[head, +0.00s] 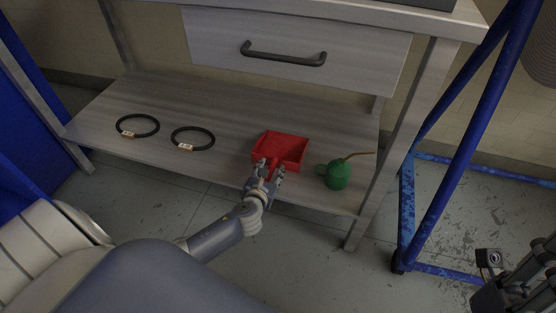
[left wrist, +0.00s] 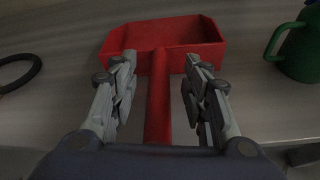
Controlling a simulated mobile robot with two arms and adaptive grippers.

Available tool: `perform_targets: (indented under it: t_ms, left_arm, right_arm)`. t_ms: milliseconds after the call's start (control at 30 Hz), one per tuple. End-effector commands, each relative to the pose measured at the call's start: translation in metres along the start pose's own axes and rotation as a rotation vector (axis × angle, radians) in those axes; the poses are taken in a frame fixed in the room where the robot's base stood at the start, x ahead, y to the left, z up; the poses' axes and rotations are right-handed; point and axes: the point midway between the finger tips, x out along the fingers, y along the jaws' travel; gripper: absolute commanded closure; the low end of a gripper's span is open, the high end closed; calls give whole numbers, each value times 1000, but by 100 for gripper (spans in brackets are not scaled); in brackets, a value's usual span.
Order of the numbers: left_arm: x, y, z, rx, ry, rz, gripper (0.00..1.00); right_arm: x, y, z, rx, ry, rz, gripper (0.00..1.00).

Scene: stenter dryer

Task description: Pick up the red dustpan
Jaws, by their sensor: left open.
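The red dustpan (head: 281,149) lies on the lower shelf of the grey table, its handle pointing toward me. It also shows in the left wrist view (left wrist: 161,34), with the handle running down the middle of the picture. My left gripper (head: 268,170) is open at the handle. In the left wrist view its two fingers (left wrist: 158,75) stand on either side of the handle, with a gap visible on each side. My right gripper (head: 512,290) is partly in view at the lower right, away from the dustpan; its fingers are hard to make out.
A green oil can (head: 337,175) stands just right of the dustpan. Two black rings with tags (head: 193,139) lie on the shelf to the left. A drawer with a dark handle (head: 283,58) hangs above the shelf. A table leg and blue frame (head: 448,150) stand at right.

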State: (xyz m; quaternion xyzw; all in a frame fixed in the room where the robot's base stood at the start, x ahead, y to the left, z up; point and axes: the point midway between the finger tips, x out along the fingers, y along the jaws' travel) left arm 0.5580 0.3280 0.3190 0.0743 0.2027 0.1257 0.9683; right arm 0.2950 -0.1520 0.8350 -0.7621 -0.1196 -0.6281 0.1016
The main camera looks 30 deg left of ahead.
Motion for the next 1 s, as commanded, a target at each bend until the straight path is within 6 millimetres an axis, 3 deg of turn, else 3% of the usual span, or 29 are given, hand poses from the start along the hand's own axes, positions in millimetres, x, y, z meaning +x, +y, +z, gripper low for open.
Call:
perform_targets:
  t_ms: [200, 467, 667, 1000]
  left_arm:
    - [24, 0, -1, 0, 0, 1, 57]
    - [26, 0, 0, -1, 1, 0, 57]
    - [26, 0, 0, -1, 1, 0, 100]
    - [25, 0, 1, -1, 0, 0, 100]
  right_arm:
    - [5, 0, 2, -6, 45, -17, 67]
    - [7, 0, 2, -6, 46, -18, 67]
    - [7, 0, 2, -6, 46, -18, 67]
    - [8, -1, 2, -6, 47, -18, 67]
